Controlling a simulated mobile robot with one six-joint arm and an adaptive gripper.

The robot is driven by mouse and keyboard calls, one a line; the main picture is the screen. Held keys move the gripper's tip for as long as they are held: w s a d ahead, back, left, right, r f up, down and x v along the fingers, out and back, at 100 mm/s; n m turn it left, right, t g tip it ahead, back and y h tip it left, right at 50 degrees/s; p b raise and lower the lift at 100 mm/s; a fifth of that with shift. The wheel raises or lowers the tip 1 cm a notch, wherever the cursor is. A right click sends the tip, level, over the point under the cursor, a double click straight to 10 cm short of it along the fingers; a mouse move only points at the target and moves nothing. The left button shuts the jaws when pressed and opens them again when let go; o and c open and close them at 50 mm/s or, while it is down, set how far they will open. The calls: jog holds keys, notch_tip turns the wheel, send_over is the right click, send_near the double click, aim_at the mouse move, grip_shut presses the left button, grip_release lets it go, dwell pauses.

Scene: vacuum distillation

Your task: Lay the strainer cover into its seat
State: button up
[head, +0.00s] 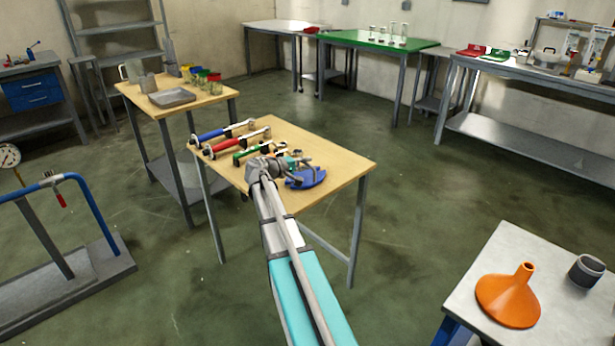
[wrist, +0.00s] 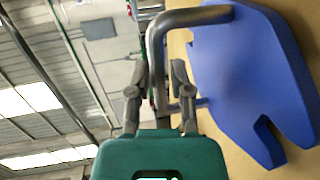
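A blue plate with notched edges and a bent grey handle, apparently the strainer cover, lies on the wooden table (head: 345,165). Its blue face shows near the table's right side in the head view (head: 306,180) and large in the wrist view (wrist: 245,75). My gripper (wrist: 159,75) is at the handle (wrist: 190,16), with one finger on each side of its bar. The fingers look open, with narrow gaps beside the bar. In the head view my gripper (head: 282,165) partly hides the handle. I cannot make out a seat.
Blue (head: 222,131), red (head: 237,143) and green (head: 251,153) handled tools lie in a row left of my gripper. Another table (head: 133,93) with a tray stands behind left. An orange funnel (head: 508,298) stands on the front right table. Open floor lies between.

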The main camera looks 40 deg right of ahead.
grip_shut()
jog(key=shift+r, duration=0.2)
notch_tip(320, 180, up, 18)
jog(key=p, duration=1.8)
jog(key=shift+f, duration=0.25)
dwell(0.3)
jog(key=shift+r, duration=0.2)
notch_tip(320, 180, up, 6)
jog(key=p, duration=0.6)
jog(key=shift+f, duration=0.2)
jog(key=shift+s, duration=0.15)
